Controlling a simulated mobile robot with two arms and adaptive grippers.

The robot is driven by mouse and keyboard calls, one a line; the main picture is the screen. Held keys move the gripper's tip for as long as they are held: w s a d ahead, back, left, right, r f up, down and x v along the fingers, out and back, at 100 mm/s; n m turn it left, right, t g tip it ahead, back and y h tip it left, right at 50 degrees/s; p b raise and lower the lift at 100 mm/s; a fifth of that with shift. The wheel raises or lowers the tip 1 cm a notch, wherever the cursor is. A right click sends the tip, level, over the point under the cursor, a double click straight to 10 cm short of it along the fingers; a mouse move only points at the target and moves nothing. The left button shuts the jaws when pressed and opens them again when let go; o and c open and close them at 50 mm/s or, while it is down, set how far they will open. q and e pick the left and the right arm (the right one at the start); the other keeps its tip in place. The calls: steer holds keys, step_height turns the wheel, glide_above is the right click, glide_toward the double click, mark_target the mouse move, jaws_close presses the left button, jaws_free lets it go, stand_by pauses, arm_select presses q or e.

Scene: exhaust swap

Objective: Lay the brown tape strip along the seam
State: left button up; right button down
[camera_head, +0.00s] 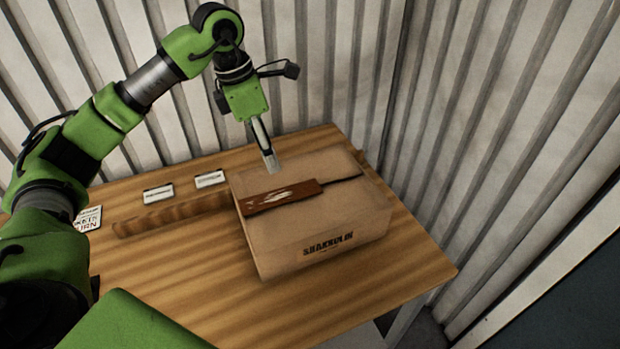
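A closed cardboard box (325,222) stands on the wooden table, with dark printing on its front face. The brown tape strip (270,199) lies on the box top, from near its left edge to about the middle, with a pale glossy patch on it. The dark seam (343,180) shows to the right of the strip, in line with it. My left gripper (271,163) points down above the box's back left part, behind the strip and apart from it. Its fingers are seen nearly edge-on, so their opening is unclear. My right gripper is not in view.
A low wooden rail (170,214) runs along the table left of the box. Two white cards (158,194) (209,180) lie behind it, and a printed sign (88,219) is at the far left. The table front (190,275) is clear. Corrugated walls (480,120) stand behind and right.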

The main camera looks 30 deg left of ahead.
arm_select(q)
steer(key=r, duration=0.1)
steer(key=p, duration=0.2)
glide_toward(281, 196)
steer(key=shift+w+a+f+y, duration=0.2)
steer(key=shift+w+f+y, duration=0.1)
steer(key=shift+f, duration=0.25)
steer(key=shift+d+f+p, duration=0.25)
steer(key=shift+f+p, duration=0.05)
steer(key=shift+f, duration=0.2)
steer(key=f+p, duration=0.1)
steer(key=f, duration=0.1)
steer(key=d+f+p, duration=0.1)
steer(key=f, duration=0.1)
steer(key=shift+w+p, duration=0.1)
steer(key=shift+p, duration=0.25)
steer(key=shift+w+f, duration=0.15)
steer(key=shift+f, duration=0.3)
steer(key=c, duration=1)
steer(key=shift+c, duration=0.4)
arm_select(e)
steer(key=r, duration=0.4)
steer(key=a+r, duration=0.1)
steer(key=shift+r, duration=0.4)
